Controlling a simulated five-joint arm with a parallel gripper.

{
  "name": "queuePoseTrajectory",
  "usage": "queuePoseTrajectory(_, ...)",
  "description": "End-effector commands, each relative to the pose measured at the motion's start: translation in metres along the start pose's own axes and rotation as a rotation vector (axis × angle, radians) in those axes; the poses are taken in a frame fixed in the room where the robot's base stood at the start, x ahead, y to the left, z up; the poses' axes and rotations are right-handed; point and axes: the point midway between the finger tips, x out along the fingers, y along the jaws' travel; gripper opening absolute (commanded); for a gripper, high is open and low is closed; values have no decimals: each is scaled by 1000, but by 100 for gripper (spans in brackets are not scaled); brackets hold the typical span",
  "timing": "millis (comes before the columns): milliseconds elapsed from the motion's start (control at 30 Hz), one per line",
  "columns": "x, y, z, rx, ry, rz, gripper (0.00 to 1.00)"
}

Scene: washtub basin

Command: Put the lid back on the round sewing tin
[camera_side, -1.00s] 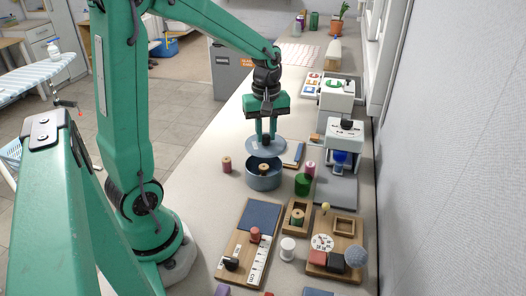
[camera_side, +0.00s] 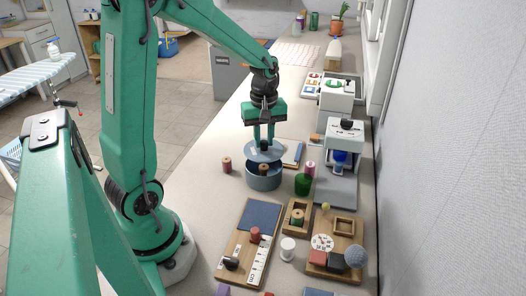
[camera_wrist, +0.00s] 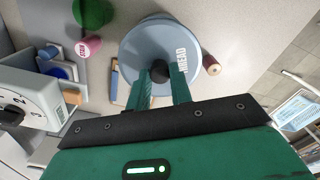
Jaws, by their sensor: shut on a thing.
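The round sewing tin (camera_side: 263,183) is a blue-grey open cylinder standing on the worktop in the side view. Its blue-grey lid (camera_side: 254,155) is just above it and looks tilted, covering much of the opening. A small gap shows at the front, where a spool inside is partly seen. My gripper (camera_side: 264,145) is shut on the lid's dark knob. In the wrist view the lid (camera_wrist: 143,40), with lettering on it, sits between and beyond my fingertips (camera_wrist: 161,76) and hides most of the tin. I cannot tell whether lid and rim touch.
A pink spool (camera_side: 227,165) stands left of the tin, and a green spool (camera_side: 303,184) stands to its right. A sewing machine (camera_side: 342,160) is farther right. Wooden trays and a board (camera_side: 250,238) lie in front. Bare worktop (camera_side: 205,195) is at the left.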

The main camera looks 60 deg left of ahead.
Motion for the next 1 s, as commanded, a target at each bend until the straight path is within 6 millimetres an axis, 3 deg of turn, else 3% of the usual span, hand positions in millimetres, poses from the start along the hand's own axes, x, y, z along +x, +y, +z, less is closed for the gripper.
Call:
queuePoseTrajectory(500, 32, 0, 0, 0, 0, 0, 0)
queuePoseTrajectory(1000, 37, 0, 0, 0, 0, 1, 0)
